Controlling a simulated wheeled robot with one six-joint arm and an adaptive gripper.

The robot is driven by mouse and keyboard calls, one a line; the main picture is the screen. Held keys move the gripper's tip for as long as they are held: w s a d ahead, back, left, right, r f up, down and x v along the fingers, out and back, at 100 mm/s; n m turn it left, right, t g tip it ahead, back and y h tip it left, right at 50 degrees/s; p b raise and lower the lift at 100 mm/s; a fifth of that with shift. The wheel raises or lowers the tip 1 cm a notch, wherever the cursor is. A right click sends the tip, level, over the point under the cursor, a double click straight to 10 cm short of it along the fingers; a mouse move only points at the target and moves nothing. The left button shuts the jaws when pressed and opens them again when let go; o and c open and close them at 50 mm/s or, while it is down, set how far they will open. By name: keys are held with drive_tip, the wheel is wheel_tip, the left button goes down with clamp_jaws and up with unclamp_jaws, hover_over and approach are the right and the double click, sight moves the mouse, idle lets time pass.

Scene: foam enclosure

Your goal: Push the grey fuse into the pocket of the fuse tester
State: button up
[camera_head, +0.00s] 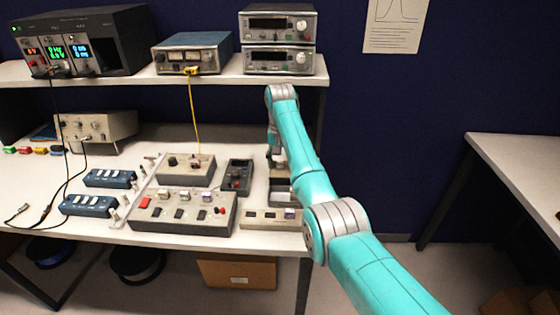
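My teal arm reaches over the right end of the workbench. My gripper (278,161) points down there, small and partly hidden by the arm, so I cannot tell whether its fingers are open or shut. Just below it stands a small grey box with a dark front (279,191), partly covered by the arm. In front of that lies a low beige unit (258,217) with small dark parts on top, its right end behind the arm. I cannot tell which of these is the fuse tester. I cannot make out the grey fuse.
A dark handheld meter (237,177) lies left of my gripper. A wide control panel (183,210), a smaller switch box (186,168) and two blue terminal blocks (110,179) are further left. A shelf (220,77) with instruments runs above the bench. A bare table (525,160) stands right.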

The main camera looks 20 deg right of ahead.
sight(280, 162)
drive_tip(key=shift+r, duration=3.75)
